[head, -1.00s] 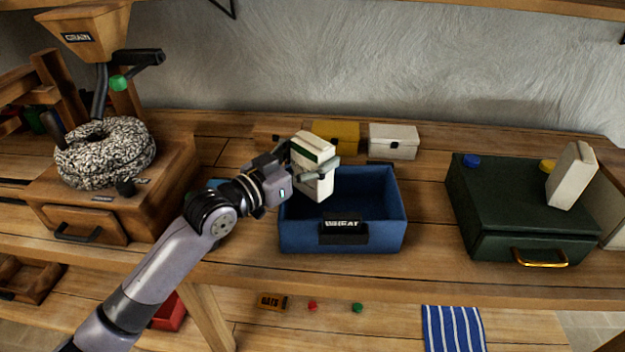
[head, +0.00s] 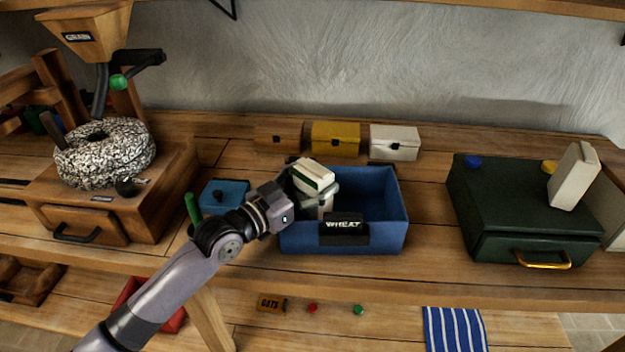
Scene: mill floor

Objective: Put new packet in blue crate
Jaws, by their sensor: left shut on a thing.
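The white packet with a green band (head: 315,173) is in my left gripper (head: 312,187), which is shut on it. The gripper and packet are over the left part of the blue crate (head: 380,236), the packet tilted, its lower part within the crate's outline. Whether the packet touches the crate floor is hidden. The crate has a black label reading WHEAT (head: 343,226) on its front. Another plain pale packet (head: 573,176) stands tilted on the dark green case at the right. My right gripper is not in view.
Behind the crate stand brown (head: 278,138), yellow (head: 335,138) and white (head: 394,142) boxes. A small blue box (head: 224,194) is left of the crate, near the grain mill (head: 115,190). The dark green case (head: 510,210) is at the right. Bench between crate and case is clear.

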